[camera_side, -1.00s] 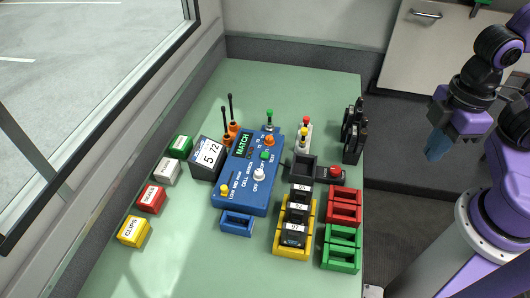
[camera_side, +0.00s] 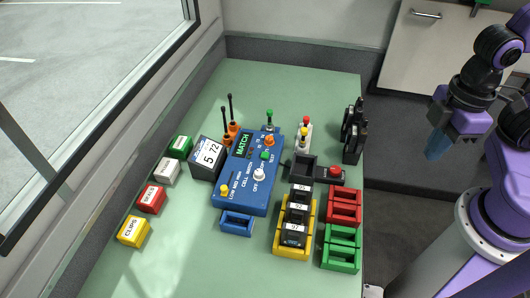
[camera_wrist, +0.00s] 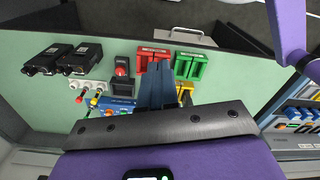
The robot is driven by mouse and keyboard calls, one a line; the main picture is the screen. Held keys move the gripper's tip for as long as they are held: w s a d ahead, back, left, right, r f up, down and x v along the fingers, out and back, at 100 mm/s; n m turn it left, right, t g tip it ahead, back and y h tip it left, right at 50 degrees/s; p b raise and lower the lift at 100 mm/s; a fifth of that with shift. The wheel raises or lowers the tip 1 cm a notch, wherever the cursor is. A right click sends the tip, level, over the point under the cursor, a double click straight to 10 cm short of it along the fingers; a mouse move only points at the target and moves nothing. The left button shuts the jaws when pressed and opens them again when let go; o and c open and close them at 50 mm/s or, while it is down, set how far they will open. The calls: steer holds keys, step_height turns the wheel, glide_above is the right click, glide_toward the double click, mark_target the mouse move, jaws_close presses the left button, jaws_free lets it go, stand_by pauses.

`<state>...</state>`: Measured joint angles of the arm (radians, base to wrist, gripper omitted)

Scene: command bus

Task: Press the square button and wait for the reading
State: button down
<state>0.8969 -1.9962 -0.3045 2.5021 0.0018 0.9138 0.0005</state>
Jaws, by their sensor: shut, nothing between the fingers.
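The blue cell-match box (camera_side: 238,205) stands mid-table. Its green screen (camera_side: 243,144) reads "MATCH". A small green square button (camera_side: 265,155) sits on its face, below an orange knob (camera_side: 270,140) and above a white knob (camera_side: 258,174). Nothing touches the button. My gripper (camera_side: 436,147) is shut and empty, off the table's right edge and well away from the box.
A black cradle with a red button (camera_side: 335,171) is right of the box. Yellow (camera_side: 278,245), red (camera_side: 344,208) and green (camera_side: 341,247) holders stand in front, the yellow holding numbered black cells. Black radios (camera_side: 352,135) stand at the right edge. Labelled boxes line the left.

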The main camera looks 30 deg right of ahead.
steer(key=shift+a, duration=0.1)
stand_by(0.7)
steer(key=n+t+y, duration=0.2)
steer(key=t+y, duration=0.2)
steer(key=t, duration=0.4)
glide_above(268, 156)
step_height(268, 156, down, 8)
steer(key=shift+f, duration=0.15)
steer(key=shift+f, duration=4.35)
steer(key=shift+f, duration=0.15)
steer(key=shift+a+f, duration=0.1)
steer(key=shift+f, duration=0.15)
